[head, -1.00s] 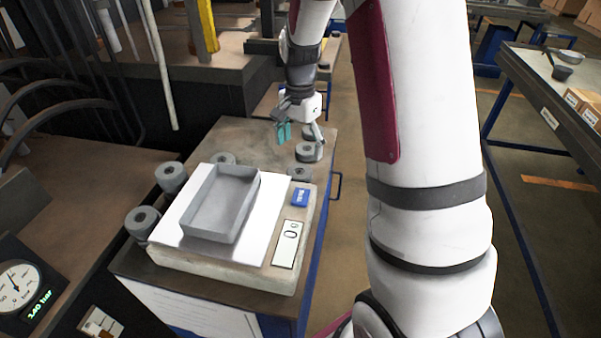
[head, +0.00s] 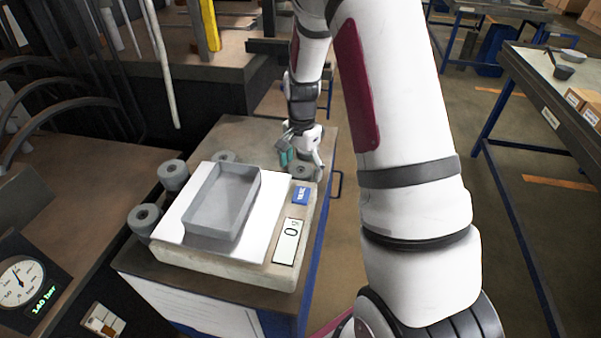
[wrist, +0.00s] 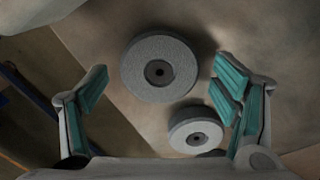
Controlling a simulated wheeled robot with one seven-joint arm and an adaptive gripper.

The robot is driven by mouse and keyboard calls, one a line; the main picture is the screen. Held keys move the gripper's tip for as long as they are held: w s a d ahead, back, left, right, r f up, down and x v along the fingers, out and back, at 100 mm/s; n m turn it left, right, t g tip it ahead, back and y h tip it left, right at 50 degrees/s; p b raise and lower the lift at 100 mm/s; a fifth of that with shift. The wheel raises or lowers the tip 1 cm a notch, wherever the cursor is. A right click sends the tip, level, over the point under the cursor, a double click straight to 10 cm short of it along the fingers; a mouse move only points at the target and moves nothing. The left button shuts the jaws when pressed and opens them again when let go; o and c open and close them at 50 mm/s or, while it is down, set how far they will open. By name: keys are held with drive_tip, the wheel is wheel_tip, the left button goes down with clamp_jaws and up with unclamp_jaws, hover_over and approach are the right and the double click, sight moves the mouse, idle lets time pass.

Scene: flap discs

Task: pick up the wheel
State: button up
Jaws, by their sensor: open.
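Several grey ring-shaped wheels stand on the bench; which one the task means cannot be told. In the head view my gripper (head: 302,161) is at the bench's right side, by a wheel (head: 302,171) behind the scale. In the wrist view my gripper (wrist: 160,80) is open and empty, its teal-padded fingers apart. A larger-looking wheel (wrist: 142,78) with a dark centre hole lies between and beyond the fingertips. A smaller-looking wheel (wrist: 183,137) lies lower, near the right finger. Contact with either is not visible.
A scale (head: 222,262) with a white sheet and an empty grey tray (head: 212,234) stands in front; its display reads 0. More wheels stand at its left (head: 173,175), (head: 144,217) and behind it (head: 223,157). The bench (head: 245,130) is clear behind.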

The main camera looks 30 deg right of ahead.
drive_tip(key=c, duration=1.4)
drive_tip(key=shift+o, duration=0.2)
